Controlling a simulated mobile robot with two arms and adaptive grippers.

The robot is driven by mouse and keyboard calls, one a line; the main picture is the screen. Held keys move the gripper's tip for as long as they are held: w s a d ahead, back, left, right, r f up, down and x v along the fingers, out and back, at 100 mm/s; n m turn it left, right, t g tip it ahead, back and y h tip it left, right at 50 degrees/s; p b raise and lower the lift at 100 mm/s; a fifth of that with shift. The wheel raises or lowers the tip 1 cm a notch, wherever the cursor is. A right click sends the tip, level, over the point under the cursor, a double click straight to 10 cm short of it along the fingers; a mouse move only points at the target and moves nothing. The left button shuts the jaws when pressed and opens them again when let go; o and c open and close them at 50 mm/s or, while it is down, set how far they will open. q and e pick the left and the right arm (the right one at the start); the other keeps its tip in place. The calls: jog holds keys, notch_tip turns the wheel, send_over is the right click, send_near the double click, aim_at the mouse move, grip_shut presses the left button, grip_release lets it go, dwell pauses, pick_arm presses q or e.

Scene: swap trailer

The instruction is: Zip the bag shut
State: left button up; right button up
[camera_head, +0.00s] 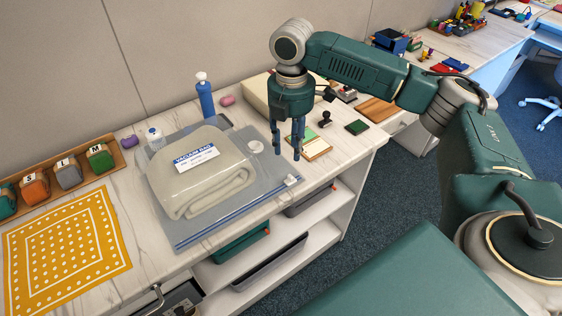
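The clear grey-blue vacuum bag (262,190) lies flat on the bench with a folded beige blanket (225,180) inside and a white "VACUUM BAG" label (197,158). A blue zip strip (240,209) runs along its front edge. A small white slider (291,180) sits near the strip's right end. A round white valve (255,147) is at the bag's right side. My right gripper (287,153) points down above the bag's right part, behind the slider in the picture. Its fingers are apart with nothing visible between them. My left gripper is out of view.
A yellow patterned cloth (68,246) and a wooden rack of lettered blocks (130,142) lie at the left. A blue bottle (205,98) stands behind the bag. A notepad (314,147), stamp (325,119) and green pad (357,127) lie right of the gripper. Open shelves are below.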

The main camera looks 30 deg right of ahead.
aim_at(290, 176)
jog(key=shift+s+f, duration=0.75)
jog(key=shift+s, duration=0.1)
jog(key=f, duration=0.5)
jog(key=f+p, duration=0.1)
jog(key=f, duration=0.1)
jog(key=shift+w+f, duration=0.25)
jog(key=shift+w, duration=0.15)
jog(key=shift+s+f, duration=0.15)
jog(key=shift+f, duration=0.35)
grip_shut()
